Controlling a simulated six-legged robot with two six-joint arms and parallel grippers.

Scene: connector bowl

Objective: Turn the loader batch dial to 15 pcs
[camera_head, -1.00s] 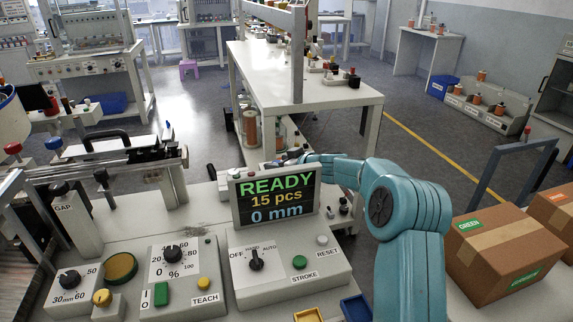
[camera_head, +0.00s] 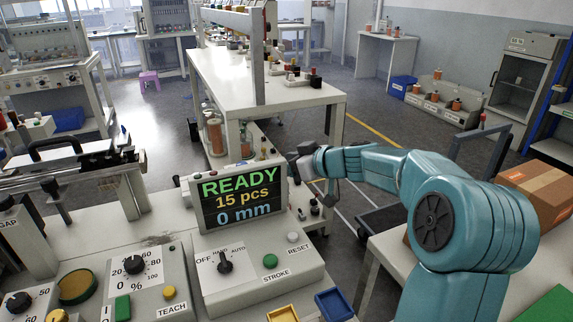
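The loader display (camera_head: 240,197) stands upright on the control console and reads READY, 15 pcs, 0 mm. I cannot pick out a dial marked as the batch dial in this view. My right gripper (camera_head: 300,160) is at the far end of the teal arm, just right of the display's upper right corner. It is small and dark, and I cannot tell whether its fingers are open or shut. I see nothing clearly held in it. My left gripper is not in view.
A selector knob (camera_head: 224,262) marked OFF, HAND and AUTO sits below the display, beside a green STROKE button (camera_head: 270,261) and a white RESET button (camera_head: 293,237). A percent dial (camera_head: 134,264) is to the left. Yellow (camera_head: 283,314) and blue (camera_head: 334,304) bins stand in front.

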